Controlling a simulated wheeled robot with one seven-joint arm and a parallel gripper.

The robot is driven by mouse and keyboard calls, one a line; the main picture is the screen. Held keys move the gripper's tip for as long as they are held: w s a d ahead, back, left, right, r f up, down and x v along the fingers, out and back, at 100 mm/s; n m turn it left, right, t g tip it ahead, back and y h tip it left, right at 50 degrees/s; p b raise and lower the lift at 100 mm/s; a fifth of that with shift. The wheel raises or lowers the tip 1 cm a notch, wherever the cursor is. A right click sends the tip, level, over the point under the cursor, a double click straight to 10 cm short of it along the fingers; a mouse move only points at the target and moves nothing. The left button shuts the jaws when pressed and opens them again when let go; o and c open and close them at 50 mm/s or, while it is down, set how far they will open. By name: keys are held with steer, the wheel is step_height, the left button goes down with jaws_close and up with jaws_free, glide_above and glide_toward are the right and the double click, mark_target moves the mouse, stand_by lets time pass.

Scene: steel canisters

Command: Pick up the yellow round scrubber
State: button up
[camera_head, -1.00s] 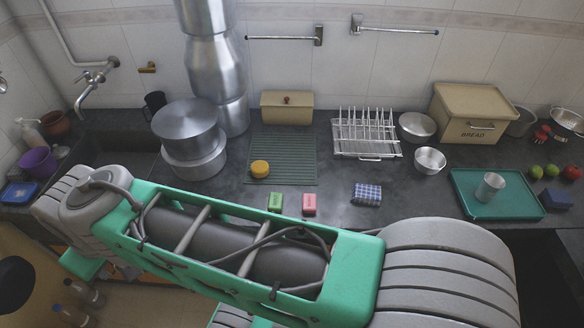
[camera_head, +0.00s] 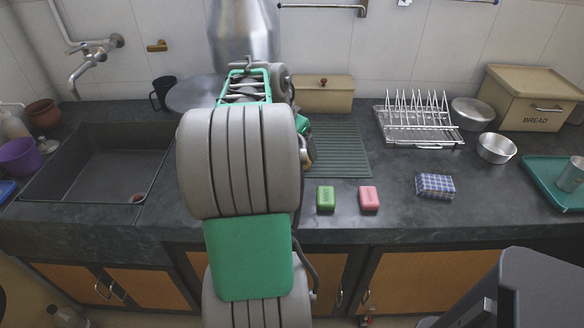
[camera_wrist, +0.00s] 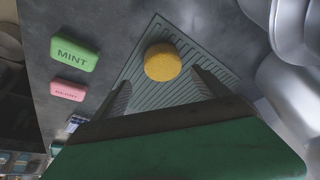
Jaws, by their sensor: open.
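The yellow round scrubber (camera_wrist: 163,62) lies on the grey-green ribbed mat (camera_wrist: 183,46) in the wrist view. My gripper (camera_wrist: 161,78) is open and empty, with one finger at each side below the scrubber in the picture. The scrubber appears just beyond the fingertips, roughly centred between them. I cannot tell the exact gap in depth. In the head view the ribbed mat (camera_head: 340,150) shows to the right of my arm.
A green soap (camera_head: 325,198) and a pink soap (camera_head: 369,198) lie in front of the mat. Steel canisters (camera_wrist: 290,85) stand close on the right in the wrist view. A dish rack (camera_head: 418,122) and a checked cloth block (camera_head: 435,186) are farther right. The sink (camera_head: 50,187) is left.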

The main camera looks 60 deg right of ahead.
steer(key=x, duration=0.5)
steer(key=shift+w+d+f, duration=0.1)
steer(key=shift+w+f, duration=0.25)
steer(key=shift+f, duration=0.1)
steer(key=shift+c, duration=0.5)
steer(key=c, duration=1.3)
steer(key=shift+r, duration=0.1)
